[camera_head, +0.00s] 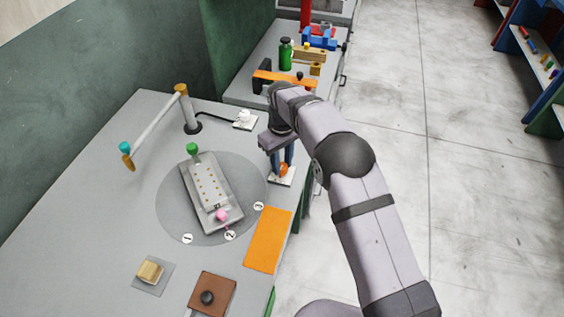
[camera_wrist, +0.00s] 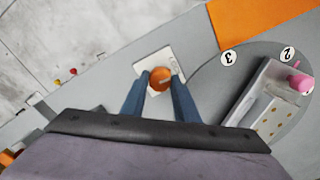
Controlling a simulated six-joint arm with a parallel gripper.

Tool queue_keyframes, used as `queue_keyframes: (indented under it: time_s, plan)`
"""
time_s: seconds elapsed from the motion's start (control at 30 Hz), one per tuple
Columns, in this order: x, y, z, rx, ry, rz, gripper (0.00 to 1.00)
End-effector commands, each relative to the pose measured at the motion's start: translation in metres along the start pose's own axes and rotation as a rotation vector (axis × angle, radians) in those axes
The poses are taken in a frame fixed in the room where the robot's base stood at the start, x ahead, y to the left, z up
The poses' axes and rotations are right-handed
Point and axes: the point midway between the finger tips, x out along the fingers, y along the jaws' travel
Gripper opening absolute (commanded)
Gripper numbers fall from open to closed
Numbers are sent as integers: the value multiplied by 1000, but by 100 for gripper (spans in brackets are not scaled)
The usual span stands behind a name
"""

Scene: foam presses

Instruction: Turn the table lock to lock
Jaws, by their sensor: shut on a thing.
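The table lock is an orange round knob (camera_head: 284,170) on a small white plate (camera_head: 274,178), at the right edge of the grey table beside the round turntable disc (camera_head: 172,215). In the wrist view the knob (camera_wrist: 160,78) sits on its white plate (camera_wrist: 172,58) between my blue fingertips. My gripper (camera_head: 283,162) points down and is shut on the knob, one finger on each side. The fingers and wrist hide part of the knob and plate in the head view. I cannot tell which position the lock is in.
A grey press fixture (camera_head: 208,190) with a green knob (camera_head: 192,148) and pink knob (camera_head: 222,215) stands on the disc. An orange mat (camera_head: 268,240), a brown block (camera_head: 212,293) and a tan block (camera_head: 150,271) lie nearer. A lamp-like arm (camera_head: 158,120) rises behind.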

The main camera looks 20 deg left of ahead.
Motion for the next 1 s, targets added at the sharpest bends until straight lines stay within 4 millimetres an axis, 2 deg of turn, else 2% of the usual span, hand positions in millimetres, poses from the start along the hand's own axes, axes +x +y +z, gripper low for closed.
queue_keyframes:
  time_s: [0.63,0.67,0.7,0.73,1.0]
  plan:
    - [-2,0,-2,-59,6,2,5]
    - [-2,0,-2,-59,6,2,32]
    - [-2,0,-2,-59,6,2,42]
    - [-2,0,-2,-59,6,2,46]
    - [-1,0,-1,-57,3,1,46]
